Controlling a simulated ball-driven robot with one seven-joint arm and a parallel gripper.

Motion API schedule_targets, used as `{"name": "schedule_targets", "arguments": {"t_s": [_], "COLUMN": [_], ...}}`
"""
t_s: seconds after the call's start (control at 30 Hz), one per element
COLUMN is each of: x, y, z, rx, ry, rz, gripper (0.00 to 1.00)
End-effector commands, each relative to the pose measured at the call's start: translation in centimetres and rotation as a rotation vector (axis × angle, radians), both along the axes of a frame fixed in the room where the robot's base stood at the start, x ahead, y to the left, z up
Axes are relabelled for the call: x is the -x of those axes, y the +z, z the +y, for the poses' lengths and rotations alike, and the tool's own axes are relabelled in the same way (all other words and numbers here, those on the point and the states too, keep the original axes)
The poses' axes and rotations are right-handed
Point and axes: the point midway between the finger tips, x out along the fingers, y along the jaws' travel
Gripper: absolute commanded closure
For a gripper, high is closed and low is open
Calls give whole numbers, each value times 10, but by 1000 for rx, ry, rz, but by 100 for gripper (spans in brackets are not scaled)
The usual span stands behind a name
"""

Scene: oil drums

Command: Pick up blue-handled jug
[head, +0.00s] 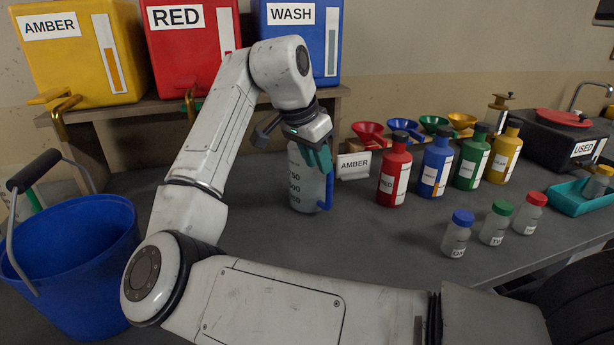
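The blue-handled jug (303,192) is a translucent container with volume marks, standing upright on the grey bench. Its blue handle (328,190) is on the right side. My gripper (321,160) is at the upper right of the jug, with its teal fingers pointing down at the top of the handle. The fingers overlap the jug's upper part in this view. I cannot tell whether they touch the handle or how far they are apart. The jug's rim is partly hidden behind the gripper.
The red bottle (394,178) and an AMBER sign (353,166) stand right of the jug. Coloured funnels (403,126) are behind. Drums, including the blue WASH drum (318,45), sit on a shelf above. A blue bucket (75,255) is at left. Bench in front of the jug is clear.

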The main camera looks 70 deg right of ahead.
Motion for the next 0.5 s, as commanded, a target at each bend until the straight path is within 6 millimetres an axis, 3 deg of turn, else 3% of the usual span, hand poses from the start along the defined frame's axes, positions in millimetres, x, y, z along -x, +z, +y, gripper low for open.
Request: {"name": "schedule_targets", "arguments": {"t_s": [0.5], "x": [11], "y": [-60], "z": [-26], "rx": [0], "ry": [2], "rz": [1], "gripper": [69]}}
